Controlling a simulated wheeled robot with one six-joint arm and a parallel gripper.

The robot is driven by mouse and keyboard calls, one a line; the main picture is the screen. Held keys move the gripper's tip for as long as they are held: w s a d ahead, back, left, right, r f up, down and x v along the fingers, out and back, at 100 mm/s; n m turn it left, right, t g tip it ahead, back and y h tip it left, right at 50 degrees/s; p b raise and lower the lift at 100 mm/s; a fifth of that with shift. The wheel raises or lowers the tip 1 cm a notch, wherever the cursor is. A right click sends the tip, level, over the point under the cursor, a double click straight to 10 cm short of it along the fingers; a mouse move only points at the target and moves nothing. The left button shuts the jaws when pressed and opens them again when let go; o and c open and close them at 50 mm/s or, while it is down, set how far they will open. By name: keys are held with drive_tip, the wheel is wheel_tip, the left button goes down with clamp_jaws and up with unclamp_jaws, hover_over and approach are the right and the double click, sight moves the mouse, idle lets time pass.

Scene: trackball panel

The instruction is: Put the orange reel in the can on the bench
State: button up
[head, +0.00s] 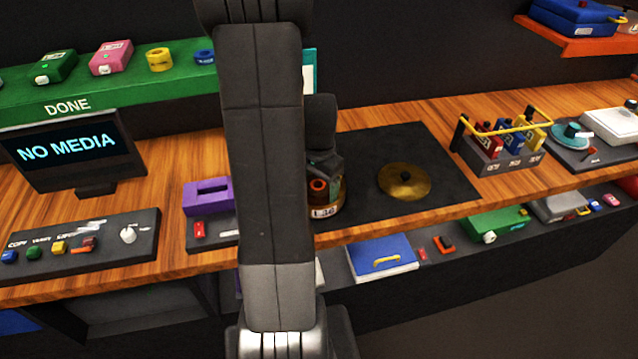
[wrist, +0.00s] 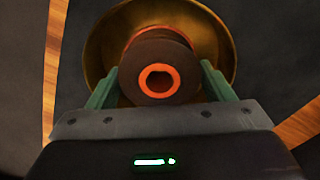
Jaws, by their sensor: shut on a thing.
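The orange reel (wrist: 160,80), with a dark flange and an orange ring around its hole, is between the two green fingers of my gripper (wrist: 158,77) in the wrist view. My gripper is shut on it. The brass can (wrist: 100,42) shows around and behind the reel. In the head view the labelled can (head: 327,211) stands on the bench, partly hidden by my arm. The reel (head: 318,186) shows at the can's mouth there. I cannot tell how deep it sits or whether it touches the can.
A round brass lid (head: 405,184) lies on the black mat (head: 440,155) right of the can. A purple slotted box (head: 207,196) is left of my arm. A crate of coloured cartridges (head: 500,150) stands further right. A monitor (head: 70,150) reads "NO MEDIA".

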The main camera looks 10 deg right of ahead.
drive_tip(key=shift+f, duration=0.1)
drive_tip(key=o, duration=0.7)
drive_tip(key=shift+o, duration=0.2)
wheel_tip(320, 180, up, 12)
